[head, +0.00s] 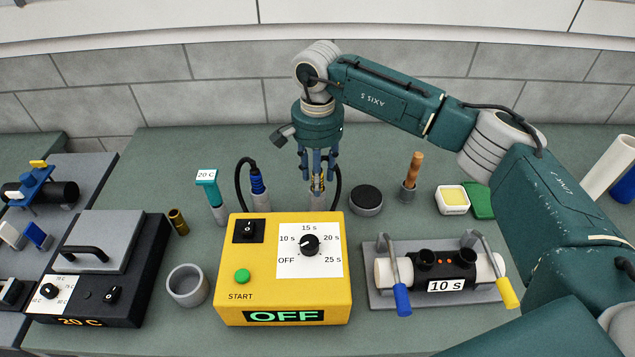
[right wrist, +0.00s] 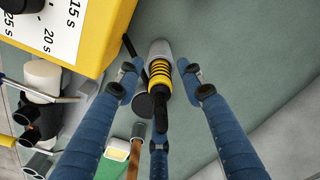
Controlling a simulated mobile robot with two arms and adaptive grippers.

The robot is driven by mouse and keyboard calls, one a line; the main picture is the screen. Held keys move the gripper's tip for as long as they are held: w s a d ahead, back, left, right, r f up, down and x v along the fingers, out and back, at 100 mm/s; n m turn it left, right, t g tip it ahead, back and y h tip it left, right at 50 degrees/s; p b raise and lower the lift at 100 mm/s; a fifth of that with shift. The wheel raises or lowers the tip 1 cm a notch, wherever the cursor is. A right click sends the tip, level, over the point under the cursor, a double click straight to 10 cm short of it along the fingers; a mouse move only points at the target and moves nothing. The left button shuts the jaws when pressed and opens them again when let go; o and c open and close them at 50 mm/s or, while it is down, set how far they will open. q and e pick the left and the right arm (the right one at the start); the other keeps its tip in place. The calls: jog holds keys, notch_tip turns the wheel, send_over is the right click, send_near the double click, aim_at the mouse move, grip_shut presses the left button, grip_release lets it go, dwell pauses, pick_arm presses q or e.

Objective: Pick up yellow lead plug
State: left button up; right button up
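The yellow lead plug (right wrist: 159,70) has yellow ribs and a black cable end and stands in a grey holder (right wrist: 160,48) in the right wrist view. In the head view the plug (head: 318,184) shows partly behind the yellow box. My right gripper (head: 317,172) points down over it. In the right wrist view its blue fingers are spread around the plug, with visible gaps at both sides. It is open; the plug's contact with the rear finger cannot be told. My left gripper is not in view.
The yellow timer box (head: 235,290) stands just in front of the plug. A blue plug (head: 257,184) in a holder is to its left. A black round puck (head: 366,197) and a wooden-handled tool (head: 412,170) stand to the right. A clamp fixture (head: 440,270) is front right.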

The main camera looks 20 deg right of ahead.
grip_shut()
jog(key=shift+r, duration=0.1)
